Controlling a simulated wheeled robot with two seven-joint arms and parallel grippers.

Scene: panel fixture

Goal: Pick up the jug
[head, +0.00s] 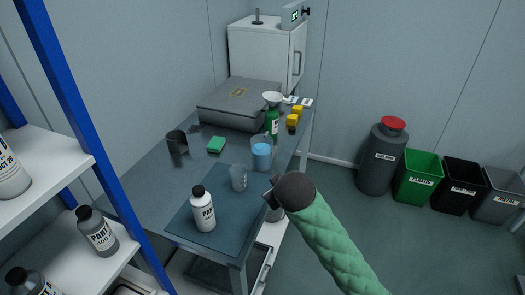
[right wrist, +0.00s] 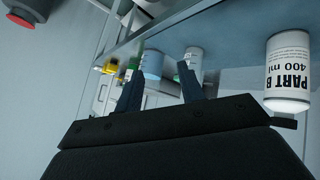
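Two clear vessels stand upright on the bench; I cannot tell for sure which is the jug. One looks empty (head: 239,178) and stands on the blue mat (head: 182,224). The other, a vessel of blue liquid (head: 261,155), stands just behind it near the bench's right edge. In the right wrist view, the blue vessel (right wrist: 152,64) shows beyond the finger gap and the clear one (right wrist: 194,59) behind a fingertip. My right gripper (head: 270,196) is beside the bench's right edge, right of the clear vessel and apart from it. Its fingers (right wrist: 160,72) are open and empty. My left gripper is not in view.
A white PART B bottle (head: 203,211) stands on the mat, also in the wrist view (right wrist: 289,75). A green bottle with a funnel (head: 272,118), yellow items (head: 296,113), a green sponge (head: 216,145) and a dark cup (head: 177,143) stand farther back. A blue-framed shelf is at left.

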